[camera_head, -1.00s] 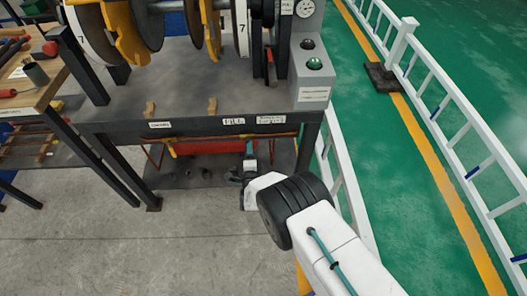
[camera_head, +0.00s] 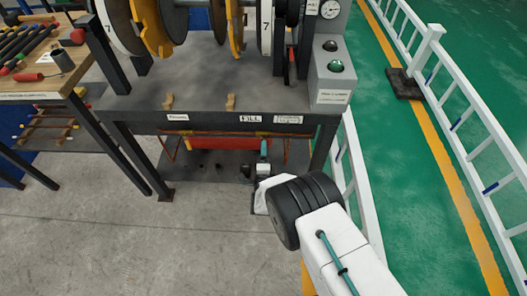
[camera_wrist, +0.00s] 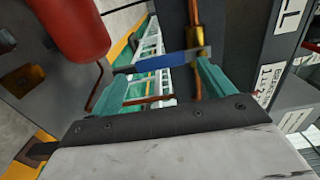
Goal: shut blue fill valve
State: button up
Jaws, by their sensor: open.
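The blue fill valve's lever (camera_wrist: 160,62) shows in the wrist view as a flat blue bar running sideways from a brass valve body (camera_wrist: 197,38) on a copper pipe. My gripper (camera_wrist: 163,76) is open, with its two teal fingers apart. The lever lies across the gap at the fingertips, nearer the right finger; I cannot tell whether they touch. In the head view my gripper (camera_head: 264,152) is low under the front of the bench, below the "FILL" label (camera_head: 250,118). The lever cannot be made out there.
A red cylinder (camera_wrist: 70,28) is close on the left in the wrist view; it also hangs under the bench in the head view (camera_head: 215,142). The bench's black leg (camera_head: 323,145) stands right of my gripper. A white railing (camera_head: 360,180) runs farther right. Grey floor is clear in front.

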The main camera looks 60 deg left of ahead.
jog(key=v, duration=0.5)
jog(key=shift+s+d, duration=0.25)
jog(key=shift+s, duration=0.05)
